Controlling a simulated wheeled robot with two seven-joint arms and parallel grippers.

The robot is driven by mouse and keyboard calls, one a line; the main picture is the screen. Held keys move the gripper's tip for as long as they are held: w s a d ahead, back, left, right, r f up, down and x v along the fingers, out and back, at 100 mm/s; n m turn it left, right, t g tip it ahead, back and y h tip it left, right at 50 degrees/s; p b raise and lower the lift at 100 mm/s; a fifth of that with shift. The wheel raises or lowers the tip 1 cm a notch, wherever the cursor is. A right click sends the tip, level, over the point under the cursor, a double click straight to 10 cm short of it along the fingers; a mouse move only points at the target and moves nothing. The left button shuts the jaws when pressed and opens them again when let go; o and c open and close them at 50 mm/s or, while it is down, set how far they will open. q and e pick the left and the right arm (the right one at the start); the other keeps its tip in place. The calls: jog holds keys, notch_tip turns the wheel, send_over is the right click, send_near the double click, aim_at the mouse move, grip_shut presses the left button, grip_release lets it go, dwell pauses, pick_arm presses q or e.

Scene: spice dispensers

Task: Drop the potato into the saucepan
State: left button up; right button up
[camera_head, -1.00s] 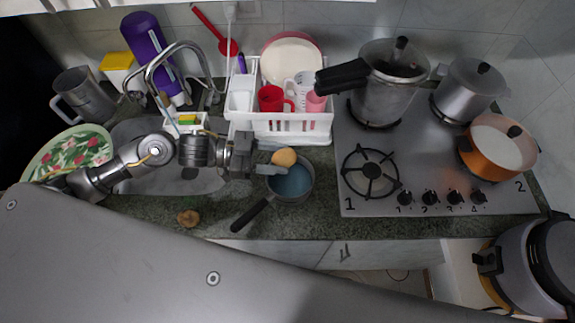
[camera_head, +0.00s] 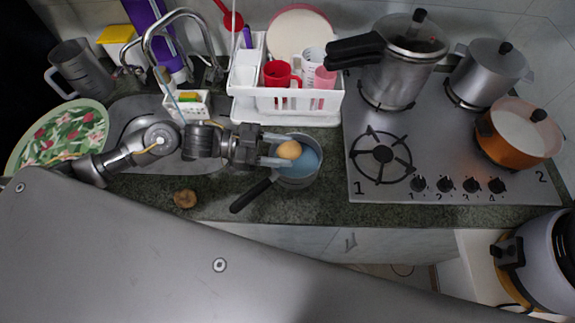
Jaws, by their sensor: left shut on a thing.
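The potato (camera_head: 289,150) is small, round and yellowish-tan. My left gripper (camera_head: 287,149) is shut on it and holds it over the left part of the saucepan's opening. The saucepan (camera_head: 305,166) has a blue-grey inside and stands on the counter in front of the dish rack. Its black handle (camera_head: 253,192) points to the lower left. The gripper's fingers reach over the pan's left rim. The exact height of the potato above the pan cannot be told. My right gripper is not in view.
A white dish rack (camera_head: 285,117) with cups and plates stands behind the saucepan. The stove (camera_head: 450,192) with several pots is at right. A brown round item (camera_head: 185,199) lies on the counter. The sink (camera_head: 205,166) and a flowered plate (camera_head: 62,138) are at left.

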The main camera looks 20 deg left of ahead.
pick_arm(q)
jog(key=o, duration=1.1)
jog(key=shift+r, duration=0.1)
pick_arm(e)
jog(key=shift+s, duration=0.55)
pick_arm(q)
jog(key=shift+a, duration=0.15)
jog(key=b+v, duration=0.3)
jog(key=v, duration=0.7)
jog(key=shift+a, duration=0.3)
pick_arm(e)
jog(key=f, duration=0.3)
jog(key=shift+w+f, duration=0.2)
pick_arm(q)
jog(key=shift+r, duration=0.15)
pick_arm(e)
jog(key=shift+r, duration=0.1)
